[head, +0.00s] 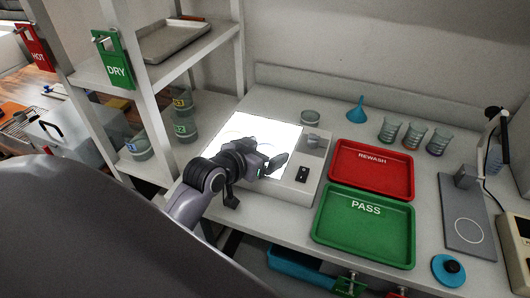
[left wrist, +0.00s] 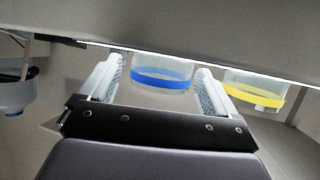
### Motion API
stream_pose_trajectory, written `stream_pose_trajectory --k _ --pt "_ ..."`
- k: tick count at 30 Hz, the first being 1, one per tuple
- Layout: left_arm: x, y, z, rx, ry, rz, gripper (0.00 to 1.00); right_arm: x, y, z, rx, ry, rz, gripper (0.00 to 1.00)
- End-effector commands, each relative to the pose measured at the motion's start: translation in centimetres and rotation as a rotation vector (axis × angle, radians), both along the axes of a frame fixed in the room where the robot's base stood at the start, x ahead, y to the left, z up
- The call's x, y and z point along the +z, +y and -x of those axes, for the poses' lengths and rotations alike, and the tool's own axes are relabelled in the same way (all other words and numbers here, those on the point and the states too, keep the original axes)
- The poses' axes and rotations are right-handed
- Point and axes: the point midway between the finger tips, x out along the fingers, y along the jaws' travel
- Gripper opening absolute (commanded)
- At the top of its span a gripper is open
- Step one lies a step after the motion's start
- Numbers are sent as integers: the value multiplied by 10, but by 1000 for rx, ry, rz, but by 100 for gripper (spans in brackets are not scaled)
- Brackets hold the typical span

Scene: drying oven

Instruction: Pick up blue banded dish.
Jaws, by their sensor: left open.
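The blue banded dish (left wrist: 162,76) is a clear round dish with a blue stripe, in the left wrist view. It sits beyond and between the two fingers of my left gripper (left wrist: 159,67), with no visible grip on it. The fingers are apart. In the head view my left gripper (head: 270,165) is over the front right part of the glowing white panel (head: 262,130). The dish cannot be made out clearly there; only faint outlines show in the glare. My right gripper is not in view.
A yellow banded dish (left wrist: 255,92) is close to the right finger. Right of the panel are a small glass dish (head: 311,117), a red REWASH tray (head: 372,190) and a green PASS tray (head: 325,235). A shelf post (head: 150,110) rises on the left.

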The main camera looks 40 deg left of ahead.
Motion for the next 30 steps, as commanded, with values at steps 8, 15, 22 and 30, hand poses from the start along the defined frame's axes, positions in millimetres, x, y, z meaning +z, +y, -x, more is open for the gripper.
stream_pose_trajectory --k 8,15,22,30 --pt "-2 0 -5 0 -1 0 92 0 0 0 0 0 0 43" --pt "-2 0 -5 0 -1 0 36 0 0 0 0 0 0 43" --pt "-2 0 -4 0 -1 0 36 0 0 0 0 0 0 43" --pt "10 0 -5 -1 -4 -2 36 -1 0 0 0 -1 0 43"
